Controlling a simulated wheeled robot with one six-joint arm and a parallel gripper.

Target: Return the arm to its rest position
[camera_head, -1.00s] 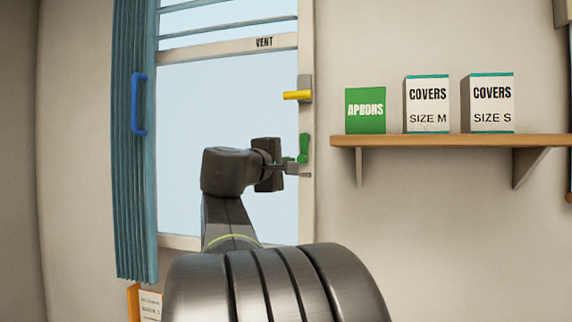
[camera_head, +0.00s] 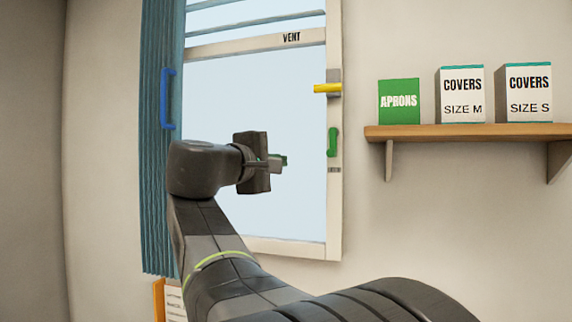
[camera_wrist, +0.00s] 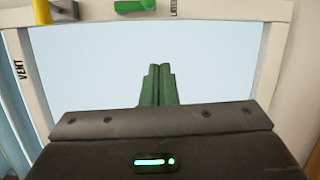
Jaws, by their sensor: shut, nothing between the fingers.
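My gripper (camera_head: 281,161) is raised in front of the window pane, left of the green latch (camera_head: 332,142) on the window's right frame, with a gap between them. In the wrist view my gripper (camera_wrist: 158,72) shows its two green fingers together, with nothing between them. The green latch (camera_wrist: 134,5) is at the top edge of that view, beyond the fingertips. My arm rises from the bottom of the head view and bends at the wrist.
The window frame (camera_head: 334,220) has a yellow handle (camera_head: 327,88). A blue blind (camera_head: 160,200) with a blue pull (camera_head: 166,98) hangs left. A wooden shelf (camera_head: 470,132) at right holds the aprons box (camera_head: 399,102) and two covers boxes (camera_head: 461,95) (camera_head: 523,93). An orange-edged box (camera_head: 172,300) is low left.

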